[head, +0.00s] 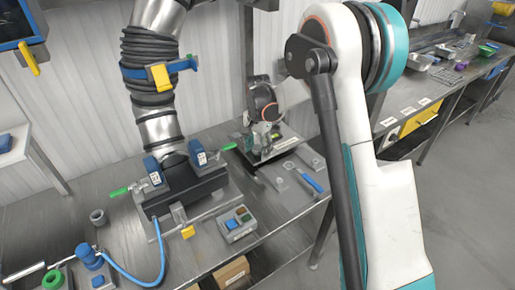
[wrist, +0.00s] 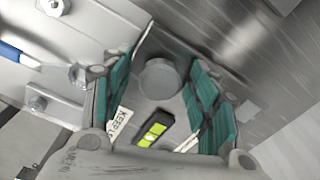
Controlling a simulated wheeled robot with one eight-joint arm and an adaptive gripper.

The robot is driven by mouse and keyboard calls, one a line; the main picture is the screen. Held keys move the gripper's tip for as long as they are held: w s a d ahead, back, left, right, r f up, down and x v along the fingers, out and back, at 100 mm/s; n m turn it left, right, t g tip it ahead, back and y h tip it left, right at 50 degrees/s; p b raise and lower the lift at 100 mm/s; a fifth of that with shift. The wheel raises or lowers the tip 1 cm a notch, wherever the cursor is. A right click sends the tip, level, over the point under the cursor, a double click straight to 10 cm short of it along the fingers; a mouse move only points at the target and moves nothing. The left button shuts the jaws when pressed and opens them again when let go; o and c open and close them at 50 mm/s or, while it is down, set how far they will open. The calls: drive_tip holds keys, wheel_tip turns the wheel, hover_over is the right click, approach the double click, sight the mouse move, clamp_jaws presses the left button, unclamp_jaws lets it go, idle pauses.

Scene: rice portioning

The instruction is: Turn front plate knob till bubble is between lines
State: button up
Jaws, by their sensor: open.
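The knob (wrist: 158,78) is a round grey disc on the metal plate (wrist: 183,48) in the wrist view. A yellow-green bubble level (wrist: 152,134) in a black housing sits near it, with a light spot in its vial; I cannot tell whether the bubble is between the lines. My gripper (wrist: 166,84) is open, its teal pads on either side of the knob; I cannot tell whether they touch it. In the head view my gripper (head: 264,138) is over the plate (head: 286,146) at the back of the bench, and the knob cannot be made out.
A paper label (wrist: 117,122) lies beside the level. A blue-handled tool (head: 312,181) lies right of the plate. A large machine with a black hose (head: 150,75) stands left, with a button box (head: 237,224) before it. The bench (head: 200,265) has some clear room in front.

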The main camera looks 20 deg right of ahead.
sight(258, 147)
drive_tip(key=shift+r, duration=0.15)
wheel_tip(258, 147, up, 12)
idle(0.4)
